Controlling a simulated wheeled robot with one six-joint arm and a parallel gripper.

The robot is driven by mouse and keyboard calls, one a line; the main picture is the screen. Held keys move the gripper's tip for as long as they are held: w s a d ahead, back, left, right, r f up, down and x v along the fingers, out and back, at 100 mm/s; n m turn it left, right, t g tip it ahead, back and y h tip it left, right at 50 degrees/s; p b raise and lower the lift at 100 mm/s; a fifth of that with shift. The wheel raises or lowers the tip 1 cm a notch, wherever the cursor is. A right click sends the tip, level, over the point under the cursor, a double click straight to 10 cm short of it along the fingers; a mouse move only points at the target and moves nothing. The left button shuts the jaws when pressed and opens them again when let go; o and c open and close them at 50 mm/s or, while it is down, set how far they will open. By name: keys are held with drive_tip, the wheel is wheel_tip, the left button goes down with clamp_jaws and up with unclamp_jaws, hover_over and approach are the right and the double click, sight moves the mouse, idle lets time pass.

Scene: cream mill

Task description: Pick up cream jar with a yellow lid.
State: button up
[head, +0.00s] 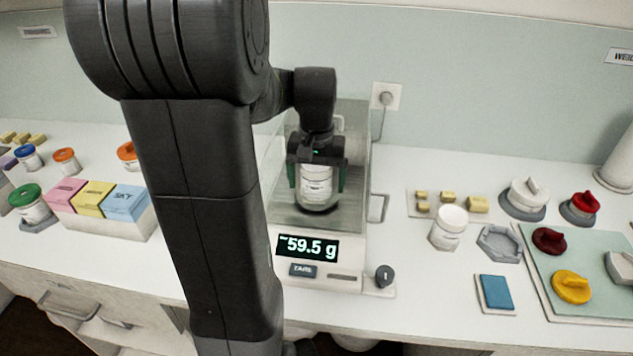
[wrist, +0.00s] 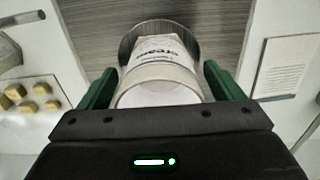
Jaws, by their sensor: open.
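A white jar (head: 317,188) with a printed label stands upright on the pan of the scale (head: 345,279). It also shows in the wrist view (wrist: 160,72), between the green fingers. My gripper (head: 318,178) is open, with one finger on each side of the jar. Whether the fingers touch it I cannot tell. No yellow lid shows on this jar; its top is partly hidden by my gripper. A yellow lid (head: 571,287) lies on the green mat (head: 535,240) at the right.
The scale display reads about 59.5 g. A white jar (head: 448,228), a grey holder (head: 499,243) and a blue pad (head: 496,292) stand right of the scale. A dark red lid (head: 549,239) lies on the mat. Colour-lidded jars and a box of packets (head: 100,222) are at the left.

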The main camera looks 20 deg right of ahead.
drive_tip(key=shift+f, duration=0.25)
drive_tip(key=c, duration=1.2)
drive_tip(key=shift+o, duration=0.2)
drive_tip(key=shift+r, duration=0.1)
wheel_tip(320, 180, up, 10)
drive_tip(key=shift+s, duration=0.15)
